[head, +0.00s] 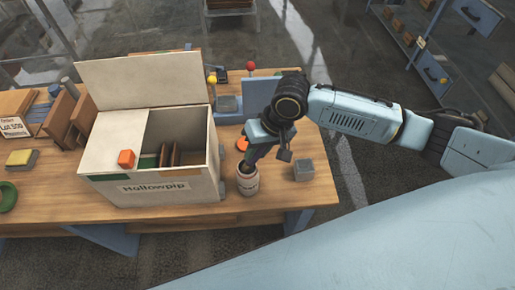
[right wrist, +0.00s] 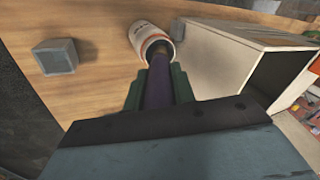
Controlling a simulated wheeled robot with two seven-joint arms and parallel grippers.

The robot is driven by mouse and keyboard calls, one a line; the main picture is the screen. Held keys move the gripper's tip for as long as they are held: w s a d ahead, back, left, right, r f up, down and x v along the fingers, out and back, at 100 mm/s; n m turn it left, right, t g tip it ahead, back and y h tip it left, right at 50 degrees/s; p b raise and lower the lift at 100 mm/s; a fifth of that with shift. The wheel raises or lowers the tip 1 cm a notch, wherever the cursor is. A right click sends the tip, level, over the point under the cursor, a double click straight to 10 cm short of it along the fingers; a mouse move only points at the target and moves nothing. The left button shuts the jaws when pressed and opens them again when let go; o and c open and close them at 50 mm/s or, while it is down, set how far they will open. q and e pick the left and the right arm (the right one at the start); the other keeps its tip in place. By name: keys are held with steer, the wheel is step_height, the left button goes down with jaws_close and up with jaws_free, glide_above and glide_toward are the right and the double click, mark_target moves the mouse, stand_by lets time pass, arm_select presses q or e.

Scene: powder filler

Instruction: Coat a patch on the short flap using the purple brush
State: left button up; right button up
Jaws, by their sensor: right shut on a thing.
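My right gripper (head: 250,157) is shut on the purple brush (right wrist: 158,88) and points down over the jar. The brush's handle shows between the fingers in the right wrist view; its lower end is at or inside the mouth of the pale jar (head: 247,185), and its tip is hidden. The jar also shows in the right wrist view (right wrist: 148,32). The white box (head: 150,190) marked "Hollowpip" stands left of the jar. Its large back flap (head: 145,85) is raised. A shorter flat panel (head: 112,140), seemingly the short flap, covers its left side. My left gripper is out of view.
Brown dividers show inside the box. A yellow-topped block (head: 20,158) and green ring (head: 7,196) are at left.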

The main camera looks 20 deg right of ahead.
steer(key=shift+f, duration=0.5)
stand_by(0.4)
steer(key=shift+s+f+p, duration=0.2)
steer(key=shift+p, duration=0.35)
stand_by(2.2)
steer(key=r+p, duration=0.5)
steer(key=p, duration=0.1)
steer(key=shift+w+r, duration=0.2)
steer(key=shift+r, duration=0.9)
